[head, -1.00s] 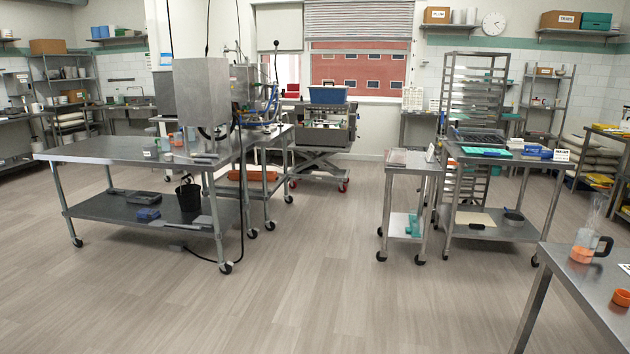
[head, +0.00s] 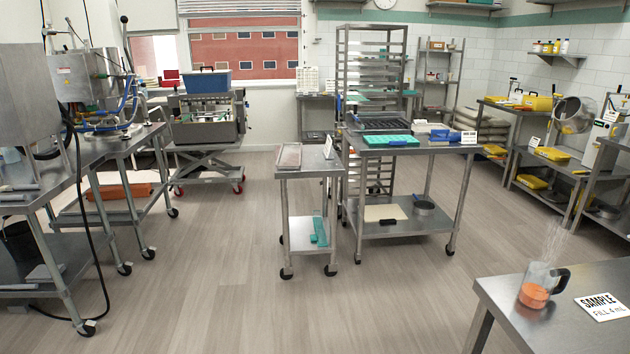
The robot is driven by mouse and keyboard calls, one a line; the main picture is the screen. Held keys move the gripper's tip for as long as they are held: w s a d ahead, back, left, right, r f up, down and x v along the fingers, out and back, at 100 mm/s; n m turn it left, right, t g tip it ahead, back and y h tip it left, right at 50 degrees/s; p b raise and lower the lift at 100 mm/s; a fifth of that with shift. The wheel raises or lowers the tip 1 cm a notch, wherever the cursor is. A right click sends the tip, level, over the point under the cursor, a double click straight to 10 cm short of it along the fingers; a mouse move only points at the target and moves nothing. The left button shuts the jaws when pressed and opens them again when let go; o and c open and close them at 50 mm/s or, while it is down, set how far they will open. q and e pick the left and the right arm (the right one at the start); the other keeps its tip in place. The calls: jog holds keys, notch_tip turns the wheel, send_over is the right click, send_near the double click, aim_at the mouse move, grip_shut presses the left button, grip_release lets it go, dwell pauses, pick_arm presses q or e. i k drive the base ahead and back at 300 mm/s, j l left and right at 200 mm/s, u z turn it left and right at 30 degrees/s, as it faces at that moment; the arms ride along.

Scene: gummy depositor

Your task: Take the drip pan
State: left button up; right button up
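No thing in the head view is marked as the drip pan, and I cannot tell for certain which one it is. A flat shallow grey-pink tray (head: 289,156) lies on top of the small steel cart (head: 305,170) in the middle. An orange-brown bin (head: 112,196) sits low under the steel stand on the left. A dark tray (head: 378,123) and a teal mould tray (head: 388,141) lie on the steel table right of the small cart. Neither of my grippers is in view.
The depositor machine (head: 95,78) stands on the left with a black cable hanging to the floor. A steel table with a jug of orange liquid (head: 538,286) and a sample card (head: 603,306) fills the lower right. The floor (head: 225,290) ahead is clear.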

aim_at(289, 156)
jog(key=i+z, duration=0.1)
jog(key=i, duration=2)
